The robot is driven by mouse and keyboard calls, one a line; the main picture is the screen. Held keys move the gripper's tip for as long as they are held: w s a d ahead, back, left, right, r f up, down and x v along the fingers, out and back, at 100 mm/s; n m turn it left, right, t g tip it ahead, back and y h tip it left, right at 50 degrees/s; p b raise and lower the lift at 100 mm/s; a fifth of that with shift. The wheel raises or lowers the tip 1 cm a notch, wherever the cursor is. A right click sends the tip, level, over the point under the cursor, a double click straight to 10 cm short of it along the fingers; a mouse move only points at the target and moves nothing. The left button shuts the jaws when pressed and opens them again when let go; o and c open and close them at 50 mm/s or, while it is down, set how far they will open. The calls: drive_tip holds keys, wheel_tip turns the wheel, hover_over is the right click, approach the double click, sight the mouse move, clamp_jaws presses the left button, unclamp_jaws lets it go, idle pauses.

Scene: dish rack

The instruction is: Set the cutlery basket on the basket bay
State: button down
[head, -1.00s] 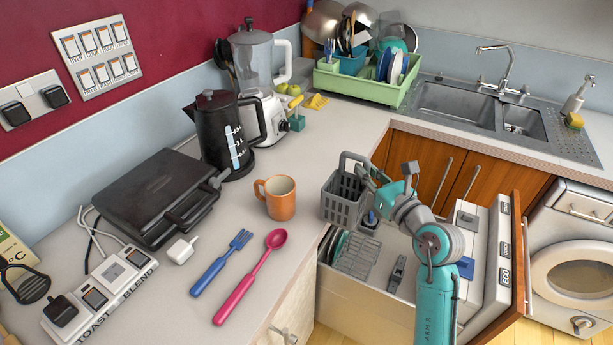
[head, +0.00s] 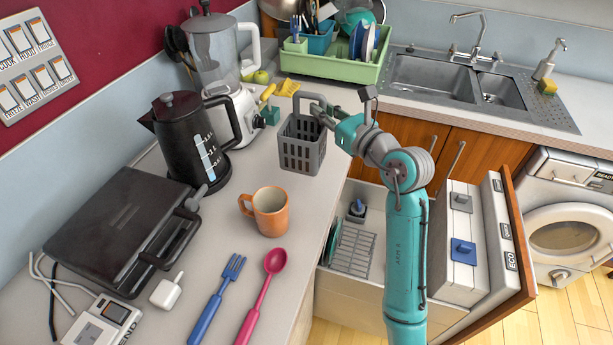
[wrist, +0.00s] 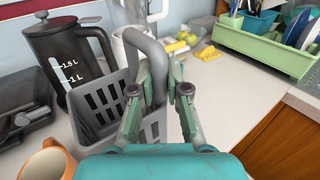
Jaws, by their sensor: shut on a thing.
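The cutlery basket (head: 301,150) is a grey slotted box with a tall loop handle. My gripper (head: 326,117) is shut on that handle, with the basket hanging upright at its left over the back part of the counter. Whether the basket's bottom touches the counter is hard to tell. In the wrist view the gripper fingers (wrist: 160,88) close around the handle and the basket (wrist: 100,105) fills the left middle. The open dishwasher drawer (head: 350,283) is below and right of the basket, with a grey rack (head: 352,252) inside. I cannot tell which part is the basket bay.
An orange mug (head: 269,211), black kettle (head: 190,145) and blender (head: 222,75) stand near the basket. A blue fork (head: 218,298) and pink spoon (head: 263,292) lie in front. A green dish rack (head: 335,68) stands behind, beside the sink (head: 440,80).

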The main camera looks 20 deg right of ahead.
sight(326, 148)
wheel_tip(326, 148, down, 9)
drive_tip(key=shift+f, duration=0.1)
idle(0.4)
drive_tip(key=shift+f, duration=0.1)
drive_tip(key=c, duration=1.2)
unclamp_jaws()
drive_tip(key=shift+f, duration=0.1)
